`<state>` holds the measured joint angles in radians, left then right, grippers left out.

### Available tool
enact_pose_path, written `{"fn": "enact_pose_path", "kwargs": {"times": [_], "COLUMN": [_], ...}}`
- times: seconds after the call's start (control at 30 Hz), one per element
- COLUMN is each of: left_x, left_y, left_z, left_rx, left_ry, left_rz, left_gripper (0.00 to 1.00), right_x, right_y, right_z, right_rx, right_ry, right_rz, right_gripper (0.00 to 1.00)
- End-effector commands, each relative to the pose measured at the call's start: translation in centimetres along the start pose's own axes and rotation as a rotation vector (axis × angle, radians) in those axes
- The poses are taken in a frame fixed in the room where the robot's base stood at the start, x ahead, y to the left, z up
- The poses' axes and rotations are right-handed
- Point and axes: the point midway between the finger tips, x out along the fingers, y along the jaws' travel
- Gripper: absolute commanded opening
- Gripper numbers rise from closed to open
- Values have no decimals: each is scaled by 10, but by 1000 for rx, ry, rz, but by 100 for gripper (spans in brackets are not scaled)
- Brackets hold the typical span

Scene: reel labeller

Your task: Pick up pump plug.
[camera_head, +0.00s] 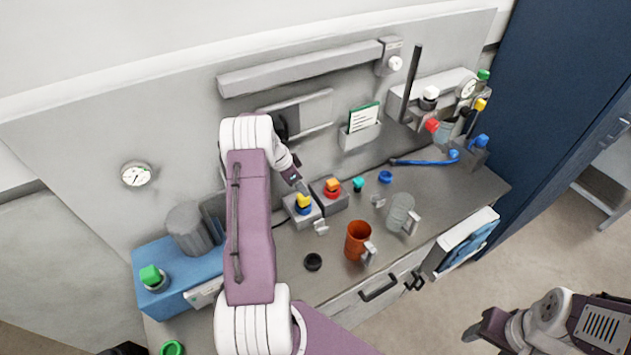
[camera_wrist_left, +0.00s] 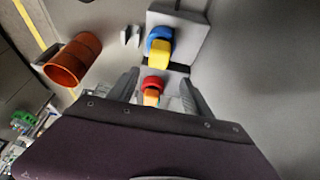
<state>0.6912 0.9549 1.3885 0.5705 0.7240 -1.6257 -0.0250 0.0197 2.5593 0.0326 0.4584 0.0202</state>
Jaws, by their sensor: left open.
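Two grey socket boxes stand side by side on the bench, and no readable label tells which plug is the pump plug. One box holds a yellow-and-blue plug (camera_head: 304,203), also in the left wrist view (camera_wrist_left: 160,50). The other holds an orange-and-red plug (camera_head: 332,186); in the left wrist view (camera_wrist_left: 152,84) it shows between my fingers, partly hidden by my gripper body. My left gripper (camera_head: 297,184) is open and empty, near and behind the boxes; its fingers also show in the left wrist view (camera_wrist_left: 159,88). My right gripper (camera_head: 476,328) is off the bench, lower right; its jaw opening is unclear.
An orange mug (camera_head: 358,241) and a grey mug (camera_head: 400,213) stand right of the boxes. A black ring (camera_head: 313,262) lies in front. A teal knob (camera_head: 358,184) and blue ring (camera_head: 385,177) lie behind. A blue block (camera_head: 160,262) is left.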

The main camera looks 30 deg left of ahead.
Motion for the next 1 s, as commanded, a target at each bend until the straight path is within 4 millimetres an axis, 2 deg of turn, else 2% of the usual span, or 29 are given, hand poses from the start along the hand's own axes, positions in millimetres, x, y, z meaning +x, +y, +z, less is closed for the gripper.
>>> {"fn": "enact_pose_path", "kwargs": {"times": [0.03, 0.27, 0.5, 0.63, 0.83, 1.0], "left_x": [-8, -10, 22, 27, 66, 80], "left_y": [-2, -6, -6, -6, -5, -6], "left_z": [5, 14, 14, 14, 15, 14], "left_rx": [-19, -39, -38, -38, -36, -36], "left_ry": [-3, -5, -5, -5, -6, -5], "left_rz": [1, -4, -2, -3, -2, -4], "left_gripper": [58, 58, 58, 58, 58, 58], "right_x": [-10, -10, 0, 0, 12, 15], "right_y": [0, 0, 0, 0, 0, 0], "right_z": [-1, 0, 0, 0, 2, 2], "right_rx": [0, 0, 0, 0, 0, 0], "right_ry": [-1, -1, -1, 0, 0, 0], "right_rz": [0, 0, 0, 0, 0, 0], "right_gripper": [57, 57, 57, 57, 57, 57]}}
